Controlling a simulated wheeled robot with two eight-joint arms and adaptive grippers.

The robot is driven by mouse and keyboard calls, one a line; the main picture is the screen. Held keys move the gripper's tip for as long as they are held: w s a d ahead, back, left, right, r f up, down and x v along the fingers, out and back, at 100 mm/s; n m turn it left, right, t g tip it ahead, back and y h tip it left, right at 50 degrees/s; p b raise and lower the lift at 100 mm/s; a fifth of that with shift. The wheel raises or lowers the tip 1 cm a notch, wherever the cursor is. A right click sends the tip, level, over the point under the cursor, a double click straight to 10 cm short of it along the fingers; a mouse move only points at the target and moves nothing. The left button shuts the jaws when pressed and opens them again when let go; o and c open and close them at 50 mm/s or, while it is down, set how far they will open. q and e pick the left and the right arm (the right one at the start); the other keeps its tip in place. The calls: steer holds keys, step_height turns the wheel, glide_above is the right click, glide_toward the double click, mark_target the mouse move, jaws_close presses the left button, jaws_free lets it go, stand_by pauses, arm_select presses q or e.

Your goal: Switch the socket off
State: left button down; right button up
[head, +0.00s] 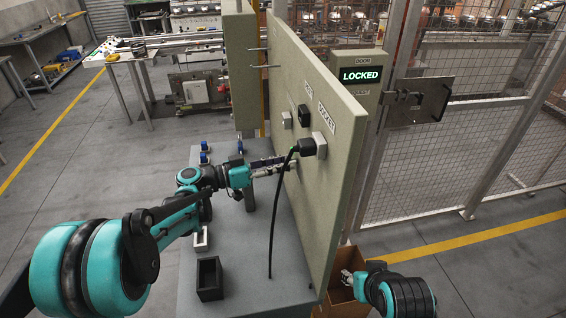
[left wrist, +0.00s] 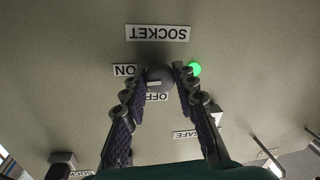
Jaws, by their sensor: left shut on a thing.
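In the left wrist view, upside down, a round grey knob (left wrist: 158,74) sits on the panel under the SOCKET label (left wrist: 157,33). An ON label (left wrist: 124,70) and an OFF label (left wrist: 157,97) are beside it. A small white mark shows on the knob; its exact setting is unclear. A green lamp (left wrist: 194,69) beside it is lit. My left gripper (left wrist: 160,82) is shut on the knob, one finger on each side. In the head view my left gripper (head: 287,161) is at the panel face and hides the knob. My right gripper (head: 346,277) is at the lower right, its jaws too small to read.
A black open bin (head: 209,280) stands on the grey bench (head: 245,270). A cardboard box (head: 337,297) is by my right gripper. A sign (head: 361,75) reads LOCKED.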

arm_select(q)
steer(key=shift+w+n+g+y+p, duration=0.15)
steer(key=shift+n+g+p, duration=0.4)
steer(key=shift+n, duration=1.9)
steer(key=shift+s+n+g+y+p, duration=0.1)
steer(key=shift+n+g+p, duration=0.45)
steer(key=shift+n, duration=1.95)
steer(key=shift+w+n+g+y+p, duration=0.15)
steer(key=shift+n+g+p, duration=0.4)
steer(key=shift+n, duration=1.9)
steer(key=shift+s, duration=0.15)
steer(key=c, duration=1.2)
jaws_free()
